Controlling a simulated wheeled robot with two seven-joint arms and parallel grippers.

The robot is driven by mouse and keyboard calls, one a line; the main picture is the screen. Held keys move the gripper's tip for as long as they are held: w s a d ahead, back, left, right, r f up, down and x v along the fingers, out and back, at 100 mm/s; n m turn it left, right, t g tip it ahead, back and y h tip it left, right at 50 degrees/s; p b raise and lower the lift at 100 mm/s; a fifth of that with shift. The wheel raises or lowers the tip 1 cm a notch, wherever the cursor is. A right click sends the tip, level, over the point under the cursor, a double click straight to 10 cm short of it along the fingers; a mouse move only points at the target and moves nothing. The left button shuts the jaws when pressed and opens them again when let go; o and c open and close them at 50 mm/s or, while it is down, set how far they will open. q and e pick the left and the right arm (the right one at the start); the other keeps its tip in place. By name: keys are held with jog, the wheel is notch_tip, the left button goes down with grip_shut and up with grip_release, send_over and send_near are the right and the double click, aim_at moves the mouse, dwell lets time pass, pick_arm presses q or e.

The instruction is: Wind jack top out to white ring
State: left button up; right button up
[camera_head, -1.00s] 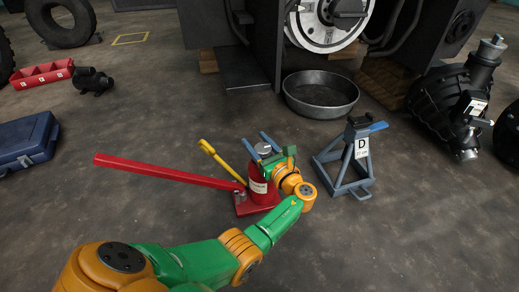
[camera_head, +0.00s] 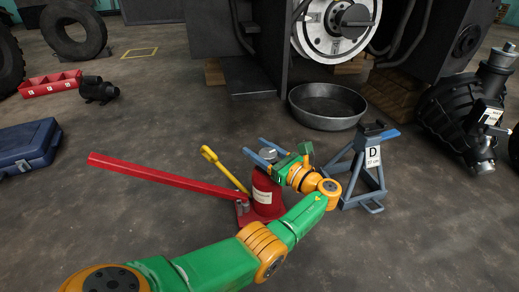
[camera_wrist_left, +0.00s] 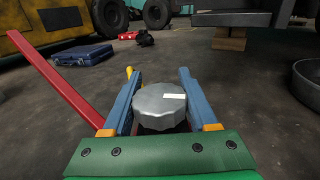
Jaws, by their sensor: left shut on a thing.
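The red bottle jack (camera_head: 266,195) stands upright on the floor on its red base. Its round silver top (camera_head: 267,154) has a ridged edge and, in the wrist view (camera_wrist_left: 160,106), a white mark. My left gripper (camera_head: 258,152) reaches the jack from the right, its two blue fingers level with the top. In the wrist view the fingers (camera_wrist_left: 156,88) lie on either side of the top, and the gripper is shut on it. No white ring shows; the part below the top is hidden. My right gripper is not in view.
A long red handle (camera_head: 160,174) and a yellow lever (camera_head: 224,169) stick out from the jack to the left. A blue-grey stand (camera_head: 362,170) marked D stands close on the right. A round metal pan (camera_head: 327,108) lies behind. Floor to the left is mostly clear.

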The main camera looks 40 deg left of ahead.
aim_at(274, 161)
pick_arm(q)
jog(key=o, duration=1.4)
jog(key=shift+a+f, duration=0.1)
jog(key=shift+f, duration=0.2)
jog(key=shift+d+r, duration=0.1)
jog(key=shift+d, duration=0.15)
jog(key=d, duration=0.3)
jog(key=s+d, duration=0.1)
jog(key=d, duration=0.2)
jog(key=shift+s+d, duration=0.15)
jog(key=shift+d, duration=0.1)
